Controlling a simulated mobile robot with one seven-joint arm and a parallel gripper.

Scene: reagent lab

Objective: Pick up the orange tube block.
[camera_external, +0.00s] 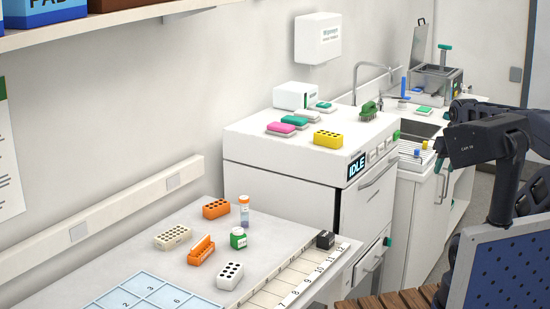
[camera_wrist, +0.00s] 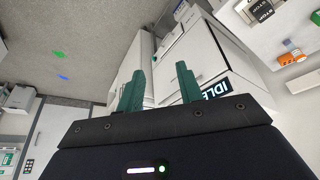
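The orange tube block (camera_external: 216,209) has holes in its top and sits on the white bench at left, near the wall. A second orange piece (camera_external: 201,250), with a raised slanted part, lies nearer the camera. In the wrist view an orange thing (camera_wrist: 291,57) shows at the right edge; I cannot tell which one it is. My gripper (camera_wrist: 160,68) has its green fingers spread with nothing between them. In the external view my gripper (camera_external: 441,168) is at far right, in the air beyond the white cabinet and far from the block.
Around the block stand a cream rack (camera_external: 172,237), an orange-capped vial (camera_external: 244,210), a green jar (camera_external: 238,238) and a white block (camera_external: 230,275). A white cabinet (camera_external: 280,187) labelled IDLE, carrying a yellow block (camera_external: 328,139), stands between bench and arm.

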